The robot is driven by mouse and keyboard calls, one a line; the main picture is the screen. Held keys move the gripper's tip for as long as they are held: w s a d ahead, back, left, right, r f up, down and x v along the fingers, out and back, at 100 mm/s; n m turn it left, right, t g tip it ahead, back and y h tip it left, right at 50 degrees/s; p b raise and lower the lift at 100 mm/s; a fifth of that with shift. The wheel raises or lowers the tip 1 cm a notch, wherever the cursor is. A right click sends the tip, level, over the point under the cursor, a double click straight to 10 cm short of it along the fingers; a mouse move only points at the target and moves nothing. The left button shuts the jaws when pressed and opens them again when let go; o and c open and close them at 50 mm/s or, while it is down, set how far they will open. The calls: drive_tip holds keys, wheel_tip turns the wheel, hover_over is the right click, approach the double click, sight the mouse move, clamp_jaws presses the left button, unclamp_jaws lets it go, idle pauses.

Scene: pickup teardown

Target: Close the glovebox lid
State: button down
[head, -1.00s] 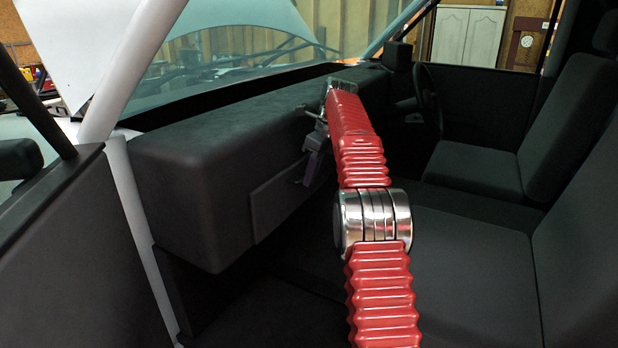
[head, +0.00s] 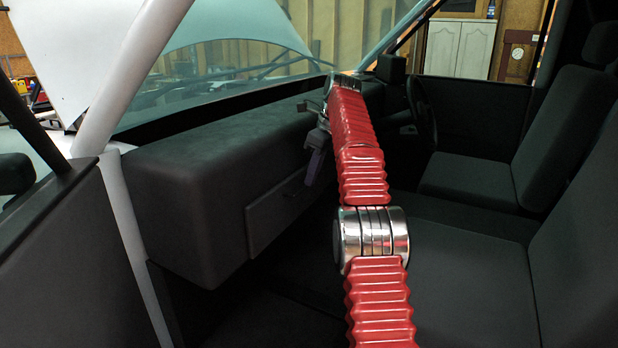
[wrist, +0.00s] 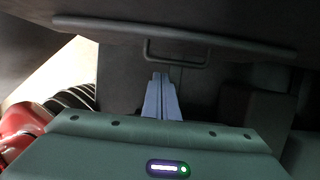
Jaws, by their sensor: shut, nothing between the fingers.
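The glovebox lid (head: 275,216) is a dark flat panel in the front face of the dashboard, left of my arm in the head view. It looks roughly flush with the face there, but a small gap cannot be ruled out. In the wrist view a dark panel edge, likely the lid (wrist: 100,27), crosses the top, with a thin loop handle (wrist: 178,65) beneath it. My gripper (head: 309,185) points down beside the lid's right end. Its grey fingers (wrist: 160,76) are shut and empty, their tips close below the handle; contact cannot be told.
The dashboard (head: 190,170) runs from the near left to the steering wheel (head: 422,105). Dark seats (head: 475,270) fill the right side. An open door (head: 60,250) stands at the left. The dark footwell below the dashboard looks open.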

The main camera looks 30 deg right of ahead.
drive_tip(key=s+d, duration=0.7)
drive_tip(key=s, duration=0.2)
drive_tip(key=shift+s, duration=0.15)
idle(0.4)
idle(0.5)
